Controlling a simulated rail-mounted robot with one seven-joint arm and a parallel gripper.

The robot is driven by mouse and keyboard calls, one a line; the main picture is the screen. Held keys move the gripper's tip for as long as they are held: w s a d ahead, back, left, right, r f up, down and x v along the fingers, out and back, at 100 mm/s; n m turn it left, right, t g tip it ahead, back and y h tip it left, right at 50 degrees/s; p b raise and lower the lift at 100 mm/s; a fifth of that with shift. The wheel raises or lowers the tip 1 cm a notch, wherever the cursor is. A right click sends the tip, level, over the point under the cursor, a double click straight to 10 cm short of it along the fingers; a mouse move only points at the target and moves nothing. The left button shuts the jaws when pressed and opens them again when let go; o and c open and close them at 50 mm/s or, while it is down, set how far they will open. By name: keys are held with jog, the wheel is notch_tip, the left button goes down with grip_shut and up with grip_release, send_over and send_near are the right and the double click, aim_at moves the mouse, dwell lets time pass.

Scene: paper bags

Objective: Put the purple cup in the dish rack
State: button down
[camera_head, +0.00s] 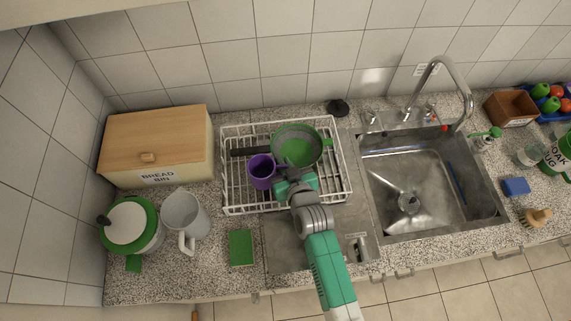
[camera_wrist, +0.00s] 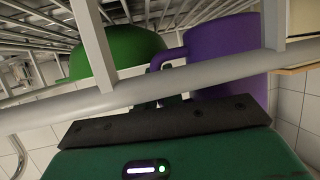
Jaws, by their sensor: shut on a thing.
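The purple cup (camera_head: 261,171) is upright, mouth up, in the front middle part of the white wire dish rack (camera_head: 235,211). Whether it rests on the rack floor I cannot tell. My gripper (camera_head: 279,179) is just right of the cup and shut on it at its handle side. The wrist view shows the purple cup (camera_wrist: 225,55) with its handle toward my fingers (camera_wrist: 168,98), which are partly hidden. A pale rack bar crosses in front there. A green pan (camera_head: 298,151) with a dark handle sits in the rack right behind the cup.
The sink (camera_head: 430,180) and tap (camera_head: 436,75) lie right of the rack. The bread bin (camera_head: 155,145), a white jug (camera_head: 185,216) and a green-and-white pot (camera_head: 130,222) stand left. A green sponge (camera_head: 241,248) lies in front.

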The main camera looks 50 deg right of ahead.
jog(key=shift+f+b, duration=0.55)
jog(key=shift+f, duration=0.1)
jog(key=c, duration=1.5)
grip_release()
jog(key=shift+c, duration=0.2)
